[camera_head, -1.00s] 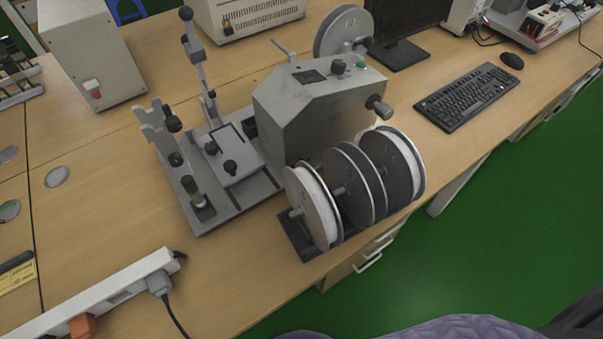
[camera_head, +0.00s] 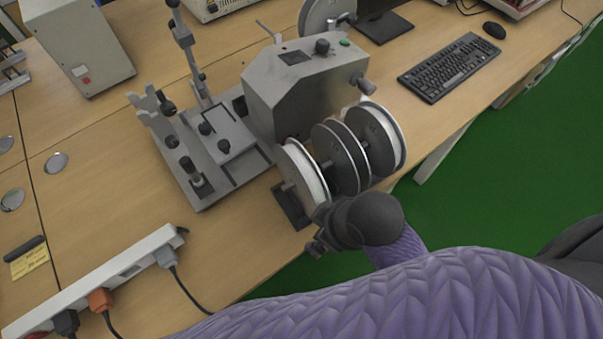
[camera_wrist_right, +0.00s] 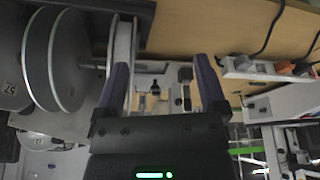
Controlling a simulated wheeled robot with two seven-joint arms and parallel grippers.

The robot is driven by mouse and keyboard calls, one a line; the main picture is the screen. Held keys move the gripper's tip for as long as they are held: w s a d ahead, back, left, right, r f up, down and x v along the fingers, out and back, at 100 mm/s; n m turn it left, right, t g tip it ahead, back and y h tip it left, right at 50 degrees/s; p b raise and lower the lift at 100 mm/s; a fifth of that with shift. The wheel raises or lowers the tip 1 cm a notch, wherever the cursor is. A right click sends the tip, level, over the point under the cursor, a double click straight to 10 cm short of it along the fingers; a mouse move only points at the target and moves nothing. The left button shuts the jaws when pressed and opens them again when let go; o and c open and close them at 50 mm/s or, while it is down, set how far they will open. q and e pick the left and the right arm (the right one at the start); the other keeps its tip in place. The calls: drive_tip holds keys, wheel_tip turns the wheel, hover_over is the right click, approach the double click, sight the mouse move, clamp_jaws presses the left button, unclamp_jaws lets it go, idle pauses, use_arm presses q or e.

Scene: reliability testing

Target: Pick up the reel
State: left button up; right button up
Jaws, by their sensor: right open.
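Several reels with grey flanges sit on a horizontal rod at the front of a grey machine. The leftmost reel (camera_head: 302,172) has white material and stands by the table's front edge. A middle reel (camera_head: 340,158) and a right reel (camera_head: 378,138) stand beside it. My right gripper (camera_head: 320,240) is just in front of the leftmost reel; its fingers are mostly hidden in the head view. In the right wrist view my right gripper (camera_wrist_right: 162,80) is open, with a white-edged reel (camera_wrist_right: 122,40) close to its left finger. Nothing is clearly between the fingers. My left gripper is not in view.
The grey machine body (camera_head: 300,90) stands behind the reels, with a metal fixture (camera_head: 215,145) on its left. A power strip (camera_head: 100,280) with plugs and cables lies at front left. A keyboard (camera_head: 450,66) lies at right. Bare tabletop is between fixture and strip.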

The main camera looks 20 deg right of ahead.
drive_tip(key=w+a+r+n+y, duration=0.25)
drive_tip(key=w+a+n, duration=0.3)
drive_tip(key=n, duration=0.55)
wheel_tip(320, 180, up, 5)
drive_tip(key=n+g+h, duration=0.3)
drive_tip(key=n+h, duration=0.1)
drive_tip(key=n, duration=1.6)
hover_over(301, 165)
drive_tip(key=w, duration=0.1)
drive_tip(key=shift+w+a, duration=0.15)
drive_tip(key=shift+a, duration=0.2)
drive_tip(key=shift+w+d+f+n+h, duration=0.1)
drive_tip(key=shift+d+n+h, duration=0.15)
drive_tip(key=shift+n, duration=0.05)
drive_tip(key=f+b, duration=0.1)
drive_tip(key=f, duration=0.2)
drive_tip(key=f+b, duration=0.1)
drive_tip(key=f, duration=0.2)
drive_tip(key=f+b, duration=0.1)
drive_tip(key=f, duration=0.2)
drive_tip(key=shift+d+f, duration=0.3)
drive_tip(key=shift+d, duration=0.05)
clamp_jaws()
drive_tip(key=shift+w+r, duration=0.1)
